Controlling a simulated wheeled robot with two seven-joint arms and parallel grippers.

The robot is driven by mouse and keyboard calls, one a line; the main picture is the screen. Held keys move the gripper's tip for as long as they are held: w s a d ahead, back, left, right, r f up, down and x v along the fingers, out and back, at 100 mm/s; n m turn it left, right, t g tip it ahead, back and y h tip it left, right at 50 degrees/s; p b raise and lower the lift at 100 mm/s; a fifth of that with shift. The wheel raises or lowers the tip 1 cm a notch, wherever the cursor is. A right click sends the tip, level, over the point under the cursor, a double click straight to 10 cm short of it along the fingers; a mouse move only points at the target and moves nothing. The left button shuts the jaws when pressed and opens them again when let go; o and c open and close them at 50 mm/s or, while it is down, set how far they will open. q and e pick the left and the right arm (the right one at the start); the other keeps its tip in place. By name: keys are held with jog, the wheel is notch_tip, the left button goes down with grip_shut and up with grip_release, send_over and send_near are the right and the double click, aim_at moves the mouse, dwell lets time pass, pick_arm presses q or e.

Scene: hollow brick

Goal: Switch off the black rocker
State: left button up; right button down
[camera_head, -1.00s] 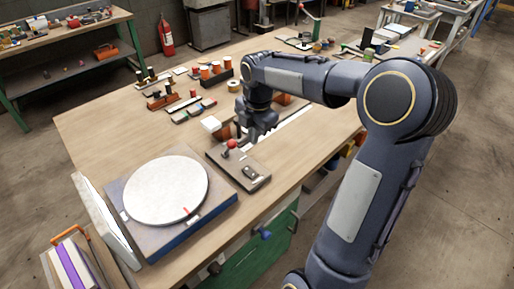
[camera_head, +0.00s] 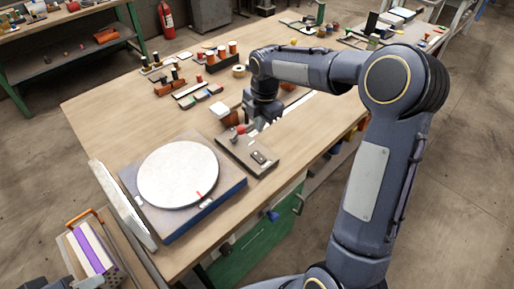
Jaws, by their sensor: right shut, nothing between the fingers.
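A dark control panel (camera_head: 233,146) lies on the wooden bench right of the round white disc. It carries a red ball knob (camera_head: 240,129) at its far end and a small black rocker (camera_head: 261,157) near its front end. I cannot tell which way the rocker is tilted. My right gripper (camera_head: 254,127) points down at the far end of the panel, close to the red knob and away from the rocker. It is shut and empty. Its fingertips are small and partly hidden, so contact is unclear.
The white disc (camera_head: 178,172) sits on a blue-edged base at the bench's front left. Several orange and black cylinders (camera_head: 221,50) and small blocks stand farther back. The left side of the bench (camera_head: 115,115) is clear. A striped box (camera_head: 92,250) stands at lower left.

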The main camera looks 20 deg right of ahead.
aim_at(256, 155)
jog(key=f, duration=0.4)
jog(key=w+f, duration=0.1)
jog(key=f, duration=0.3)
jog(key=f+p, duration=0.1)
jog(key=f, duration=0.3)
jog(key=shift+w+a, duration=0.2)
jog(key=shift+a, duration=0.05)
jog(key=shift+f, duration=0.1)
jog(key=shift+f, duration=0.25)
jog(key=shift+s, duration=0.15)
jog(key=shift+s+d+r, duration=0.2)
jog(key=shift+s+d, duration=0.05)
jog(key=shift+s, duration=0.35)
jog(key=shift+w, duration=0.1)
